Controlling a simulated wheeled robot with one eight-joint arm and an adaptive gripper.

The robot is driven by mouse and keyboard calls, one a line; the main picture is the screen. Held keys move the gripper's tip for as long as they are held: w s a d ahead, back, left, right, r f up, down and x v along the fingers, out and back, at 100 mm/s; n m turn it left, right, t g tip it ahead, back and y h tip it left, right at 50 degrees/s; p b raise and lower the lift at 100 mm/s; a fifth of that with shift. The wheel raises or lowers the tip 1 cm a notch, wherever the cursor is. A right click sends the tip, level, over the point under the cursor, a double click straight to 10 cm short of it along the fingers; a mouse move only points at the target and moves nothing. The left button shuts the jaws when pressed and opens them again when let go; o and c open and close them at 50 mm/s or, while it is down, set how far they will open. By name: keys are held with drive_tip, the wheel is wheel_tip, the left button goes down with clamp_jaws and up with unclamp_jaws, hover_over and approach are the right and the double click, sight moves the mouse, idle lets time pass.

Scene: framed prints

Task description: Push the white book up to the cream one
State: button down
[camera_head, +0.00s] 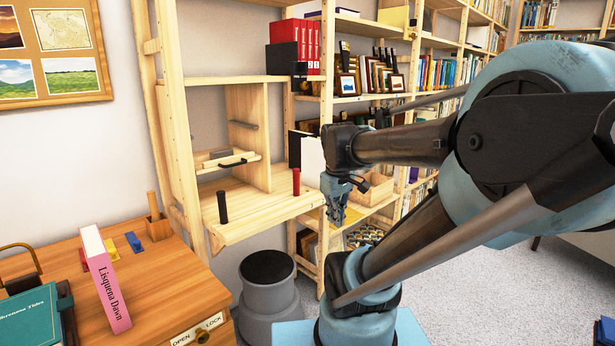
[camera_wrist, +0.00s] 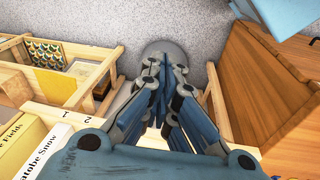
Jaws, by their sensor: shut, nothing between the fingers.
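My gripper (camera_head: 336,214) points down, shut and empty, in front of the pale wooden shelving in the head view. Its fingers (camera_wrist: 164,88) fill the middle of the wrist view. At the wrist view's lower left, a whitish book lettered "Snow" (camera_wrist: 48,152) stands beside a pale yellow-cream book lettered "Fields" (camera_wrist: 16,140). Only parts of both show, and I cannot tell whether they touch. My gripper is to their right, apart from them. In the head view a white, book-like panel (camera_head: 312,160) shows left of my wrist, partly hidden; I cannot tell which book it is.
A wooden desk (camera_head: 170,285) at left holds a pink-and-white book (camera_head: 105,280) and a teal book (camera_head: 30,318). A shelf board (camera_head: 250,205) carries a black peg (camera_head: 222,207) and a red peg (camera_head: 296,182). A grey round stool (camera_head: 268,285) stands below. Open floor lies at right.

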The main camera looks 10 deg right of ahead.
drive_tip(key=w+a+r+n, duration=0.1)
drive_tip(key=w+r+n, duration=0.35)
drive_tip(key=w, duration=0.35)
drive_tip(key=w+a+r+n, duration=0.1)
drive_tip(key=w+r+n, duration=0.35)
drive_tip(key=w, duration=0.35)
drive_tip(key=n+h, duration=0.2)
drive_tip(key=n, duration=0.8)
approach(318, 170)
drive_tip(key=a+f, duration=0.2)
drive_tip(key=a, duration=0.2)
drive_tip(key=x, duration=0.9)
drive_tip(key=shift+f, duration=0.15)
drive_tip(key=shift+w, duration=0.1)
drive_tip(key=w+d, duration=0.2)
drive_tip(key=d, duration=0.1)
drive_tip(key=w+d, duration=0.1)
drive_tip(key=shift+d, duration=0.35)
